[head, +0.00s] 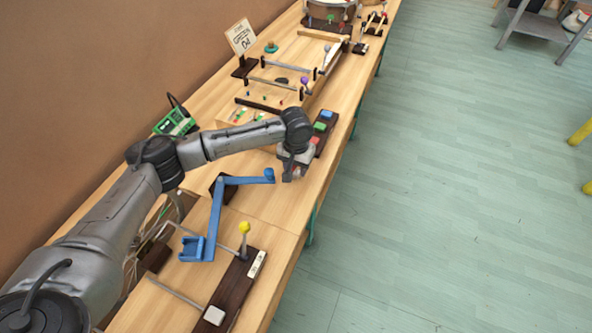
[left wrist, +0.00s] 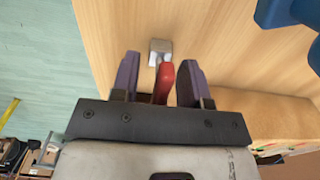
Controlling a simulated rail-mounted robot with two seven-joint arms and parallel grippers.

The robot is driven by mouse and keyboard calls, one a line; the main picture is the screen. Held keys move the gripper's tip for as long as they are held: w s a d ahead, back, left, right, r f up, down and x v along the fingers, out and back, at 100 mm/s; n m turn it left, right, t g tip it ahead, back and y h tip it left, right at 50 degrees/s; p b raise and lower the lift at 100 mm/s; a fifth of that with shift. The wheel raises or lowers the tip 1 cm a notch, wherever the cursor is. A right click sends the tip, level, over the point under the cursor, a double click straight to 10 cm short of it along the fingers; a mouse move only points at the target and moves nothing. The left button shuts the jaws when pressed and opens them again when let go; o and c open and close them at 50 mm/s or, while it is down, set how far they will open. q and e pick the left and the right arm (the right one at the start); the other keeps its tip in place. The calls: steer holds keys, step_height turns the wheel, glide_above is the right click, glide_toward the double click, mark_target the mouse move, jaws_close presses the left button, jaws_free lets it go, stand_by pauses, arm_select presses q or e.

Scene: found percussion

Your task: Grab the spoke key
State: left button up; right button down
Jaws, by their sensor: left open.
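A small tool with a red handle (left wrist: 163,84) and a grey metal head (left wrist: 160,48), which looks like the spoke key, shows in the left wrist view on or just above the wooden bench. My left gripper (left wrist: 157,68) is open, with one dark finger on each side of the red handle. I see a gap on the left side; the gap on the right is narrow. In the head view my left gripper (head: 291,174) points down near the bench's right edge, and it mostly hides the tool there. My right gripper is not in view.
A blue crank arm (head: 217,215) stands just left of my gripper. A dark board with coloured blocks (head: 326,126) lies just beyond it. A yellow-knobbed lever (head: 244,228) is nearer. The bench edge drops to a green floor (head: 450,190) on the right.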

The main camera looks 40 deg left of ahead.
arm_select(q)
steer(key=shift+f, duration=0.2)
jaws_close()
stand_by(0.4)
